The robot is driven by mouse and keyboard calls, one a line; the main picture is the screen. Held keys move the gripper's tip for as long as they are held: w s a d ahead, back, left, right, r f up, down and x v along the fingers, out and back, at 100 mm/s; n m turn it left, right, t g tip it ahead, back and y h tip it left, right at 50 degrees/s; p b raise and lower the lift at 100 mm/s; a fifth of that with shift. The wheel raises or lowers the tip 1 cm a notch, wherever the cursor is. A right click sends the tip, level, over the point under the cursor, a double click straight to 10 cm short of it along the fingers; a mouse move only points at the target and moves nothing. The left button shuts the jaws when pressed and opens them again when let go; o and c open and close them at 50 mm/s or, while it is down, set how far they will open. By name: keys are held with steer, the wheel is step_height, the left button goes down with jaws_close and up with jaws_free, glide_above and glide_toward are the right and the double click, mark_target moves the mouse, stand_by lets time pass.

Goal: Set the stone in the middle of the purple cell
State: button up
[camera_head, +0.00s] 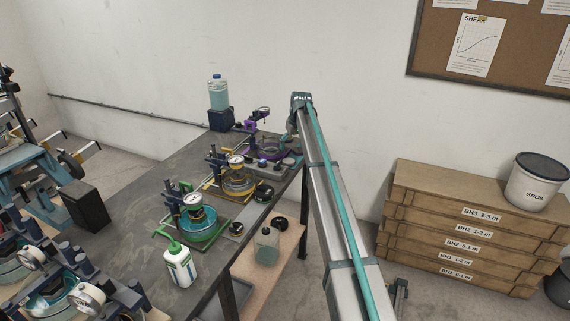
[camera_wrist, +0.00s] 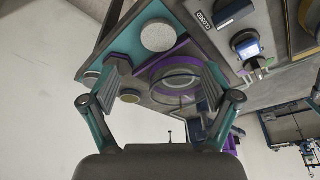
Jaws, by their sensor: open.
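The purple cell (camera_head: 268,151) stands at the far end of the bench in the head view. In the wrist view its pale ring and clear wall (camera_wrist: 176,84) show between my fingers, with a purple edge beside it. My gripper (camera_wrist: 164,82) is open, with nothing between its pads; I cannot tell its height above the cell. A large pale speckled disc (camera_wrist: 157,36), which looks like a stone, lies on a teal surface beyond the fingers. Which disc is the task's stone is not clear.
A yellow cell (camera_head: 236,184) and a green cell (camera_head: 200,226) with dial gauges stand nearer along the bench. A dark box with a bottle (camera_head: 217,92) stands behind. A squeeze bottle (camera_head: 180,264) stands at the near edge. A wall is close behind the bench.

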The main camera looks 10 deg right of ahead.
mark_target(289, 160)
steer(key=p+x, duration=0.1)
steer(key=x, duration=0.3)
steer(key=shift+w+f, duration=0.1)
steer(key=shift+f, duration=0.1)
steer(key=p+x, duration=0.1)
steer(key=x, duration=0.1)
steer(key=p+x, duration=0.1)
steer(key=x, duration=0.1)
steer(key=shift+w, duration=0.25)
steer(key=shift+w+f+p, duration=0.1)
steer(key=shift+f+p, duration=0.2)
steer(key=shift+f, duration=0.25)
steer(key=c, duration=1.4)
steer(key=shift+r, duration=0.1)
